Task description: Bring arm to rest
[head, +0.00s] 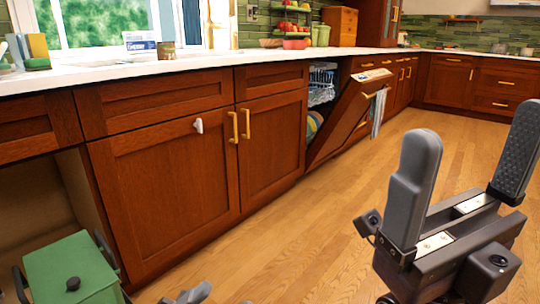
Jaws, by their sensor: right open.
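My right gripper (476,125) is at the right side of the head view, over the wooden floor. Its two thick grey fingers point up and stand wide apart, with nothing between them. It touches nothing that I can see. My left gripper cannot be made out; small grey parts cut off at the bottom edge are too little to identify. The dishwasher door (345,120) hangs partly open, tilted out from the cabinets, well beyond the right gripper. Behind it show a rack (321,84) and the edges of some plates (313,125).
Wooden cabinets (165,160) with a white counter (120,70) run along the left and back. A green box (72,270) with a black knob is at the bottom left. A towel (377,112) hangs by the dishwasher door. The floor (310,215) in the middle is clear.

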